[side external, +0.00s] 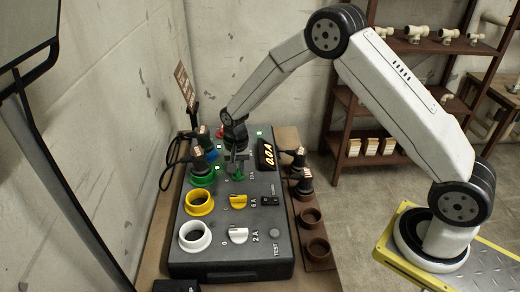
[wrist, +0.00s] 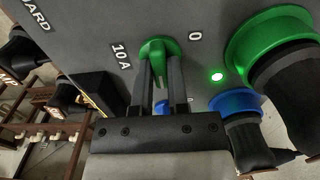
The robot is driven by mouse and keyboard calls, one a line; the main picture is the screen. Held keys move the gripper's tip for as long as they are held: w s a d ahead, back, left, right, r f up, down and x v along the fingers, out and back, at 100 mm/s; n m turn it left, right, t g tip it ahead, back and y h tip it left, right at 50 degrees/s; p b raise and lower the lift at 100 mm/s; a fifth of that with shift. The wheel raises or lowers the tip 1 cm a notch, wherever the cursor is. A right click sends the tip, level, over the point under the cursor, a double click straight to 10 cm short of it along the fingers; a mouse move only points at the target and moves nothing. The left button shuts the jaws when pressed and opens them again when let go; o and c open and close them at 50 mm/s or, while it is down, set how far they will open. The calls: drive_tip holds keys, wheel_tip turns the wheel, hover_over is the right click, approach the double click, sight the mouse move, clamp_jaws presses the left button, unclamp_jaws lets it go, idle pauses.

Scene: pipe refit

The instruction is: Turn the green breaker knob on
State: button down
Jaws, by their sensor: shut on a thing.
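The green breaker knob (wrist: 155,46) sits on the dark grey panel box (side external: 228,262), between its "0" and "10 A" marks in the wrist view. My gripper (wrist: 160,64) is shut on this knob, one finger on each side of its grip. In the side external view my gripper (side external: 238,160) reaches down onto the green knob (side external: 236,174), which it partly hides. I cannot tell exactly which mark the knob points at. A small green lamp (wrist: 217,76) glows beside the green socket (wrist: 262,40), where a black plug is seated.
A yellow knob (side external: 238,201) and a white knob (side external: 239,235) stand nearer the front, beside open yellow (side external: 199,202) and white (side external: 194,236) sockets. A blue socket (wrist: 235,101) holds a plug.

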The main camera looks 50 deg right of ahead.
sight(238, 170)
idle(0.3)
drive_tip(key=c, duration=0.6)
unclamp_jaws()
drive_tip(key=shift+r, duration=0.1)
drive_tip(key=shift+r, duration=3.85)
